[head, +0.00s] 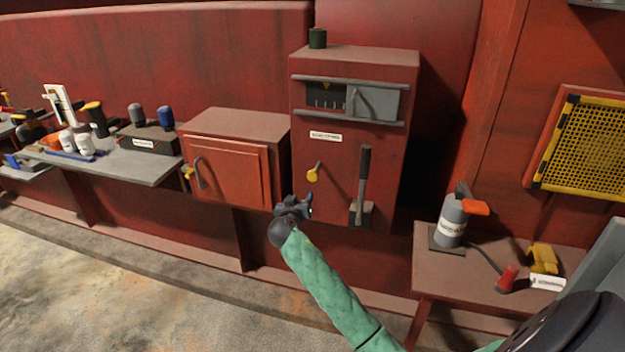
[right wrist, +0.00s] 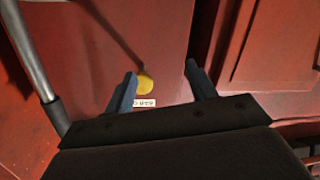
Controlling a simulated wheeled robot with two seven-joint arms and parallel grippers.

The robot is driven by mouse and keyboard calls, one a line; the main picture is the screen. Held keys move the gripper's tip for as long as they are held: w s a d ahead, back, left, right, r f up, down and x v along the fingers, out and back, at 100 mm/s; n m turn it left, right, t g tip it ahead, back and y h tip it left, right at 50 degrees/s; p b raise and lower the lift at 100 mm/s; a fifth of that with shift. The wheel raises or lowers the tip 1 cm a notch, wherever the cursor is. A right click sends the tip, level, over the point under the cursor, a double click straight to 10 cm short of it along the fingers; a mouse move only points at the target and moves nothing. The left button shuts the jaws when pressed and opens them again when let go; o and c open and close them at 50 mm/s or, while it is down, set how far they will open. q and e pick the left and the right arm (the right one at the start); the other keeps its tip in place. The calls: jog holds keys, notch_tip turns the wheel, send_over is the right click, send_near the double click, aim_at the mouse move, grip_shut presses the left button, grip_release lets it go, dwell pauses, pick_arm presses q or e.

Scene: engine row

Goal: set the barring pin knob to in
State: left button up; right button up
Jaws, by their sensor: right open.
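The barring pin knob (head: 312,175) is a small yellow disc with a thin rod angling up from it, on the front of the red cabinet (head: 342,153). In the right wrist view the yellow knob (right wrist: 146,82) shows near the left finger, with a small white label (right wrist: 144,103) beside it, too small to read. My right gripper (head: 296,205) is open and empty, below and slightly left of the knob in the head view. Its two blue fingers (right wrist: 160,72) are spread, with the knob between them in the picture and apparently untouched. My left gripper is not in view.
A black-gripped lever (head: 363,180) stands right of the knob; its bar (right wrist: 38,60) shows in the wrist view. A red box with a handled door (head: 230,172) is to the left. A bench with a grey bottle (head: 451,222) is at the right.

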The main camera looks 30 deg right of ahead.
aim_at(312, 176)
jog(key=w+d+r+m+p, duration=0.1)
jog(key=d, duration=0.1)
jog(key=w+d+r+m+h+p, duration=0.1)
jog(key=d+r+m, duration=0.1)
jog(key=w+d+r+m+h, duration=0.1)
jog(key=d, duration=0.2)
jog(key=shift+r+m+p, duration=0.3)
jog(key=shift+r+p, duration=0.05)
jog(key=shift+p, duration=0.05)
pick_arm(q)
notch_tip(312, 176, down, 9)
jog(key=s+a, duration=0.1)
jog(key=shift+s+g, duration=0.35)
jog(key=shift+g, duration=0.05)
pick_arm(e)
jog(key=shift+w+d, duration=0.25)
jog(key=shift+d, duration=0.05)
jog(key=shift+c, duration=0.5)
jog(key=c, duration=1.1)
pick_arm(q)
jog(key=shift+s, duration=0.1)
pick_arm(e)
jog(key=shift+f, duration=0.1)
grip_shut()
